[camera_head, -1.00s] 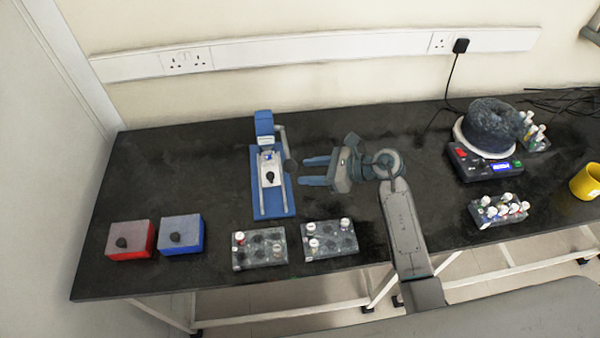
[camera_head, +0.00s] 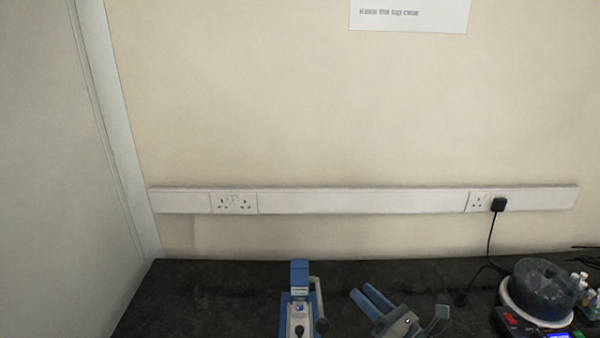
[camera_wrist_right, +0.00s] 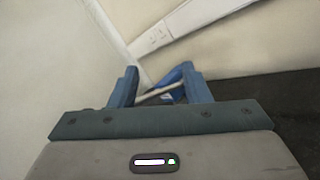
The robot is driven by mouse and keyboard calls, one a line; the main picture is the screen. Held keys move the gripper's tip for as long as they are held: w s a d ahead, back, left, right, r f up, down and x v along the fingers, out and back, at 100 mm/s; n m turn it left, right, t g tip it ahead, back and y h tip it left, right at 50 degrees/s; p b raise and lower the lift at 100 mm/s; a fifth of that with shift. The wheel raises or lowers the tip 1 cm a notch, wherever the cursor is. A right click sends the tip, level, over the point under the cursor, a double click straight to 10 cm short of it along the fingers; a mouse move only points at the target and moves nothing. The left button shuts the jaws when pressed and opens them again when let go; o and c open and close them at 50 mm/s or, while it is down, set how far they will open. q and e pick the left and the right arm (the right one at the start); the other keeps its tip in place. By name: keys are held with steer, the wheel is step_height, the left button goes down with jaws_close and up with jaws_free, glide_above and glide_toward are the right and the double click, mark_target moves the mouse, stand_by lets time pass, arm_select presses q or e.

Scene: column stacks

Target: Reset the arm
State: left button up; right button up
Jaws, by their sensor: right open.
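My right gripper (camera_head: 368,301) is in the lower middle of the head view, above the dark bench. Its two blue fingers are apart and nothing is between them. It stands a little to the right of a blue column device (camera_head: 300,275) with a side lever, apart from it in the picture. In the right wrist view the open fingers (camera_wrist_right: 160,88) point toward the wall, and part of the blue device (camera_wrist_right: 178,77) shows beyond them. Most of my right arm is below the head view's edge. My left gripper does not show.
The black bench top (camera_head: 200,290) is clear left of the device. A round dark bowl-like machine (camera_head: 540,290) stands at the right, with small bottles (camera_head: 582,280) beside it. A plug (camera_head: 498,204) with a hanging cable is in the wall trunking (camera_head: 360,201).

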steer(key=s+d+f+m+t+h, duration=0.1)
steer(key=s+d+m+h, duration=0.3)
steer(key=d+m+h, duration=0.75)
steer(key=s+d+f+m+t+h, duration=0.1)
steer(key=s+d+m+h, duration=0.5)
steer(key=m, duration=1)
steer(key=s+a+f+m+g+y, duration=0.25)
steer(key=s+f+m+g, duration=0.35)
steer(key=s, duration=0.4)
steer(key=s+a+f+m+g+y, duration=0.1)
steer(key=s+a+f+m+g, duration=0.25)
steer(key=s+f+g, duration=0.45)
steer(key=s+d+f+g, duration=0.1)
steer(key=d+f, duration=0.1)
steer(key=f, duration=1.3)
steer(key=s+d+f, duration=0.1)
steer(key=f, duration=1.3)
steer(key=s+d+f+m+g, duration=0.1)
steer(key=s+f, duration=1.7)
steer(key=f, duration=0.2)
steer(key=shift+s+d, duration=0.35)
steer(key=shift+s, duration=0.05)
